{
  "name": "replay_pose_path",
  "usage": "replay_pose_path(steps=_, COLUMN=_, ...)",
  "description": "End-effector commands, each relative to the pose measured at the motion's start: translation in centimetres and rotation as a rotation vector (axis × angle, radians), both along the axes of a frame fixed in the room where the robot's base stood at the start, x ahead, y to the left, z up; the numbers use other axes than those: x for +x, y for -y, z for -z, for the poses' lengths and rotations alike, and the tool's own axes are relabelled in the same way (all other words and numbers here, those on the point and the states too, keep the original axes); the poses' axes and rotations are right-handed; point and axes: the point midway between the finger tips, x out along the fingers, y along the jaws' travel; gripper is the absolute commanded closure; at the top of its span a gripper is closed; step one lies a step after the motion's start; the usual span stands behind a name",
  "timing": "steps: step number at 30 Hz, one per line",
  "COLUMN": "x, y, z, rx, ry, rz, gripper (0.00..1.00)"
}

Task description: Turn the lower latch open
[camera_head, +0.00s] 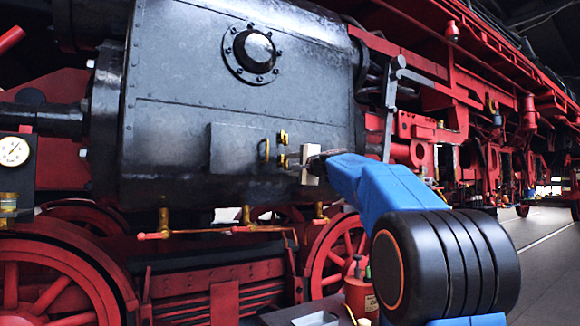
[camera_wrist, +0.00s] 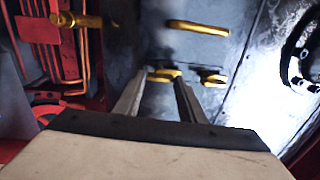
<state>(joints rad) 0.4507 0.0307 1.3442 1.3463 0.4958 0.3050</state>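The lower latch (camera_wrist: 163,75) is a small brass piece on the black cylinder casing, beside the hatch door (camera_head: 230,148). In the head view it is largely hidden at my fingertips. The upper latch (camera_head: 283,136) is a matching brass piece just above it; it also shows in the wrist view (camera_wrist: 212,77). My gripper (camera_head: 287,161) reaches in from the right at the lower latch's height. In the wrist view its two fingers (camera_wrist: 163,84) are apart, with the lower latch showing between their tips. I cannot tell whether they touch it.
A brass handle (camera_head: 266,149) stands on the hatch door, left of the latches. A round bolted flange (camera_head: 253,52) is higher on the casing. Brass valves and a pipe (camera_head: 245,215) run below, above red wheels (camera_head: 50,280). A gauge (camera_head: 14,151) is at far left.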

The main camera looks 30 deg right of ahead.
Motion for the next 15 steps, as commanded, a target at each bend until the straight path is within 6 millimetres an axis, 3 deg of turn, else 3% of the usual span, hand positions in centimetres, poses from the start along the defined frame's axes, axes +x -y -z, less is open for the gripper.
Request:
replay_pose_path(steps=2, x=0.04, y=0.06, z=0.1, rx=0.0, ry=-0.001, rz=0.0, gripper=0.47)
replay_pose_path(steps=15, x=-0.95, y=0.01, z=-0.09, rx=-0.001, ry=0.001, rz=0.0, gripper=0.47)
